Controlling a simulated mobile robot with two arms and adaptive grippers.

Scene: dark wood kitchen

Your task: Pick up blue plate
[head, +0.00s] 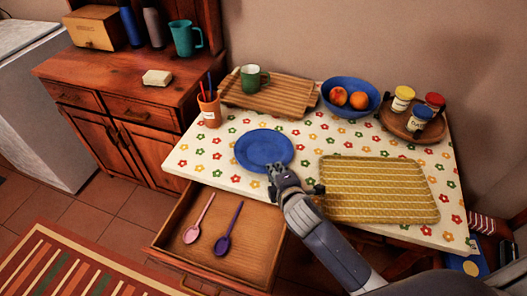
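The blue plate (263,149) lies flat on the flowered tablecloth, near the table's front left edge. My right gripper (279,174) is at the plate's near edge and overlaps its rim in the head view. I cannot tell whether it touches the plate. The fingers are small and dark, so their opening is unclear. My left gripper is not in view.
Behind are a wooden board (290,97) with a green mug (252,79), a blue fruit bowl (349,110) and a jar tray (396,122). An open drawer (255,253) with two spoons juts out below.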

